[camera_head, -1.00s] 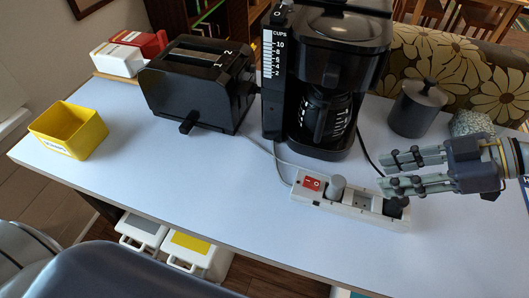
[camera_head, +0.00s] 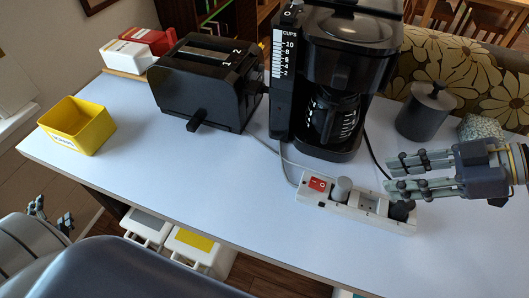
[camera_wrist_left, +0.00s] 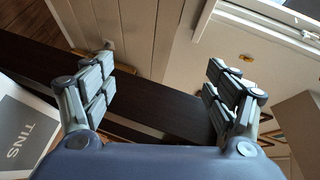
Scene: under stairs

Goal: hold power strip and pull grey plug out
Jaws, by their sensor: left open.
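The white power strip (camera_head: 350,209) lies on the table in front of the coffee maker, with a red switch at its left end. The grey plug (camera_head: 343,188) stands upright in it, beside the switch. A black plug (camera_head: 401,209) sits at the strip's right end. My right gripper (camera_head: 391,177) comes in from the right and is open, its fingers apart above the strip's right end; contact cannot be told. My left gripper (camera_head: 52,215) is off the table's front edge at the left, far from the strip. It shows open and empty in the left wrist view (camera_wrist_left: 160,95).
A black coffee maker (camera_head: 335,75), a toaster (camera_head: 208,85) and a dark canister (camera_head: 426,110) stand behind the strip. A yellow box (camera_head: 78,124) is at the left. Bins (camera_head: 200,247) are under the table. The table's front left is clear.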

